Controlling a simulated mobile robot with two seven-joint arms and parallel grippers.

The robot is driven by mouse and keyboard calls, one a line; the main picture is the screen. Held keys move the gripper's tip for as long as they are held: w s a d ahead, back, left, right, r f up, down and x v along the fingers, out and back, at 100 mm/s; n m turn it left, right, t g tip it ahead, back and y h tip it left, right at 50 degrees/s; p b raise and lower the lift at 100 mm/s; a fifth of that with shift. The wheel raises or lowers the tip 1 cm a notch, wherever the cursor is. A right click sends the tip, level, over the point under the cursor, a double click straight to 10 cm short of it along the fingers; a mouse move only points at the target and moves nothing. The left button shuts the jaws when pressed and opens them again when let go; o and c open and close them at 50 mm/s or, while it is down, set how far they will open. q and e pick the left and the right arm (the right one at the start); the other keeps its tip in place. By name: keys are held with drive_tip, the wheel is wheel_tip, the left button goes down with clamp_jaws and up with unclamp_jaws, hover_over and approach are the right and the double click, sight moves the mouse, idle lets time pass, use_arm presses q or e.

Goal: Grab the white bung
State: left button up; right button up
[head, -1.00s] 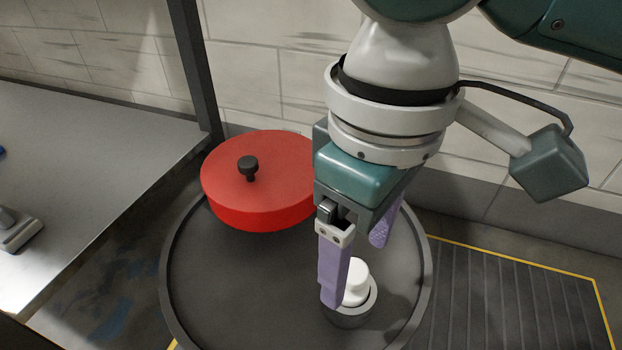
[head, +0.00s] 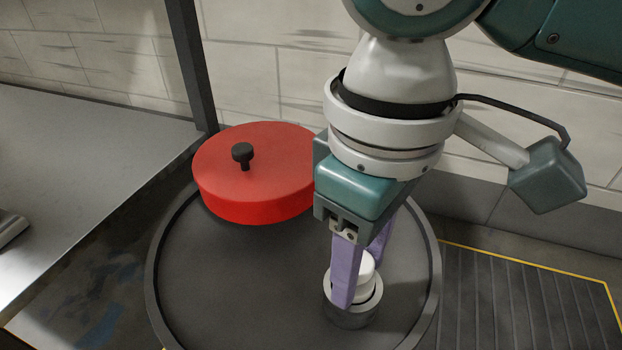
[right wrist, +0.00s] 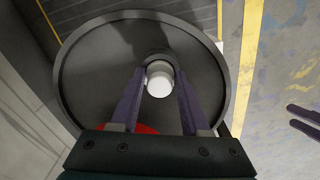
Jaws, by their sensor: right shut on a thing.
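The white bung (head: 366,272) sits upright in a short grey ring-shaped opening (head: 350,316) on the round dark drum top, near its front right. It also shows in the right wrist view (right wrist: 159,80), between the finger ends. My right gripper (head: 358,285) points down with its purple fingers on either side of the bung, shut on it. The near finger hides part of the bung in the head view.
A red round lid (head: 255,185) with a black knob rests at the back left of the drum top (head: 230,275). A grey metal table (head: 85,170) stands at left. A ribbed floor mat (head: 520,300) with a yellow edge lies at right. A tiled wall is behind.

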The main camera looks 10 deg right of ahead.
clamp_jaws()
